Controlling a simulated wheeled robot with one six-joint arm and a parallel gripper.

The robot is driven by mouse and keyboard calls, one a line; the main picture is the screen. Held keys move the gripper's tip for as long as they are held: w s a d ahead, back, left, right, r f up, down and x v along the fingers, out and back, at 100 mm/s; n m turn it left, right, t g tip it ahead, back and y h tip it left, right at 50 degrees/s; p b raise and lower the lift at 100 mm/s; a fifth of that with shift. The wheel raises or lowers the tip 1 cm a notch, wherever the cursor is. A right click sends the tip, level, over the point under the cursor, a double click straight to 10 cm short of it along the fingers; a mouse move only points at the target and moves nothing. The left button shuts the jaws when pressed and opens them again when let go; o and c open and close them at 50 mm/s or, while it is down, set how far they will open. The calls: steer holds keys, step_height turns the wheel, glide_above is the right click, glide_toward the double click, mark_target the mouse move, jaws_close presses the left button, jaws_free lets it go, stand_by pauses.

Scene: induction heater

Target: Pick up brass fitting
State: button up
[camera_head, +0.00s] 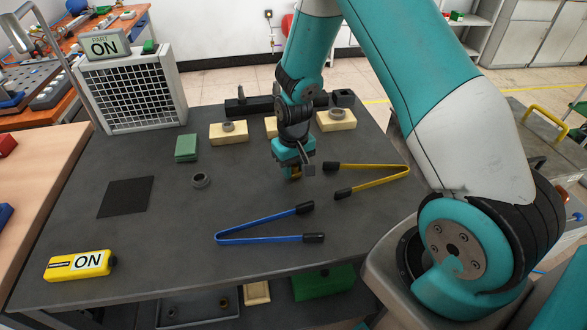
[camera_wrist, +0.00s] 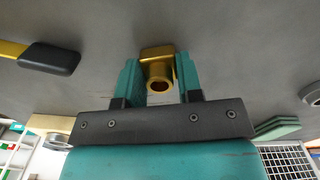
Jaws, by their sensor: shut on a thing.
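The brass fitting (camera_wrist: 158,68) is a gold-coloured piece with a round open end. In the wrist view it sits between the two teal fingers of my gripper (camera_wrist: 160,80), which is shut on it. In the head view my gripper (camera_head: 294,172) is low over the dark table, with a bit of the gold fitting (camera_head: 295,174) showing at its tip. Most of the fitting is hidden there by the gripper. I cannot tell whether it touches the table.
Yellow tongs (camera_head: 375,180) lie right of my gripper and blue tongs (camera_head: 265,238) in front. A grey ring (camera_head: 201,181), green block (camera_head: 187,147) and black mat (camera_head: 126,197) lie left. Cream blocks (camera_head: 230,138) stand behind. A yellow ON box (camera_head: 78,266) is front left.

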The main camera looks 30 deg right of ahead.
step_height(320, 180, up, 20)
steer(key=b, duration=0.1)
steer(key=shift+f, duration=0.1)
stand_by(0.5)
